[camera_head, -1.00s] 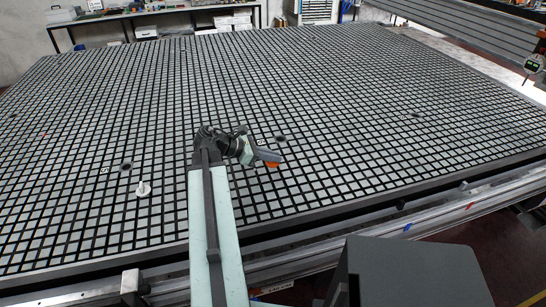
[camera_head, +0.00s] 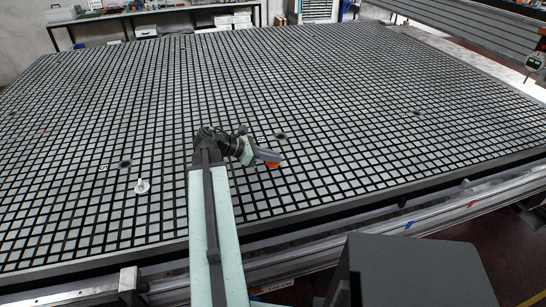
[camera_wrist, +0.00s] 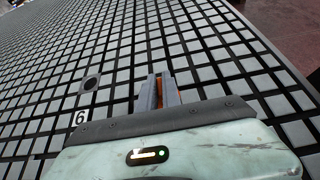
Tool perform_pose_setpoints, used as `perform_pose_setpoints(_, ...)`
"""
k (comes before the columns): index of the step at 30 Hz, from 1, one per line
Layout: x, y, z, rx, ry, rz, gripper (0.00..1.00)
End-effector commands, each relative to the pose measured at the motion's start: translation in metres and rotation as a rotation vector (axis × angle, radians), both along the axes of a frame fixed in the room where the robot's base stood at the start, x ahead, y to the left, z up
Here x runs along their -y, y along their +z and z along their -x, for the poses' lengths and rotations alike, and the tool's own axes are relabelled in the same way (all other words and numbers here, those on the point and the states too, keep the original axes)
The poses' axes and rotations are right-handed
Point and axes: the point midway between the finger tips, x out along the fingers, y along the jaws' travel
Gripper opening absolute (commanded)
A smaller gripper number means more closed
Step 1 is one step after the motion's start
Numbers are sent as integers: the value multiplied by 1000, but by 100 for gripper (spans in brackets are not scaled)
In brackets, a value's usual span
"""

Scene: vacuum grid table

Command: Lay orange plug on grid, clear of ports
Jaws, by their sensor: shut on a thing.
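My gripper (camera_head: 267,158) is over the near middle part of the black-and-grey grid table (camera_head: 350,150). It is shut on the orange plug (camera_head: 273,165), of which a small orange part shows below the fingers. In the wrist view the plug (camera_wrist: 159,92) is a narrow orange strip between my grey fingers (camera_wrist: 158,88); the rest is hidden. A dark round port (camera_wrist: 91,83) lies to the left of the fingers, beside a "6" label (camera_wrist: 80,118), apart from the plug. I cannot tell whether the plug touches the grid.
A white plug-like piece (camera_head: 142,186) stands on the grid at left, below another dark port (camera_head: 125,164). A further port (camera_head: 281,136) lies just beyond my gripper. The table's near edge and rail (camera_head: 400,222) run along the front. Wide grid areas are bare.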

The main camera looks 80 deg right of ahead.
Motion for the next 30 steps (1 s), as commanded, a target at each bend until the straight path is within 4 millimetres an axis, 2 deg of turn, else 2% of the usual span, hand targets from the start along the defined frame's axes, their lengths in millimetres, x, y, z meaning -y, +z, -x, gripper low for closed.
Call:
perform_pose_setpoints(1,0,-1,0,0,0,0,11)
perform_pose_setpoints(3,0,0,0,0,0,0,31)
perform_pose_setpoints(4,0,0,0,0,0,0,34)
perform_pose_setpoints(14,-1,2,-2,0,0,0,34)
perform_pose_setpoints(24,-22,34,-50,-1,2,-1,34)
perform_pose_setpoints(30,-29,38,-62,0,-1,0,34)
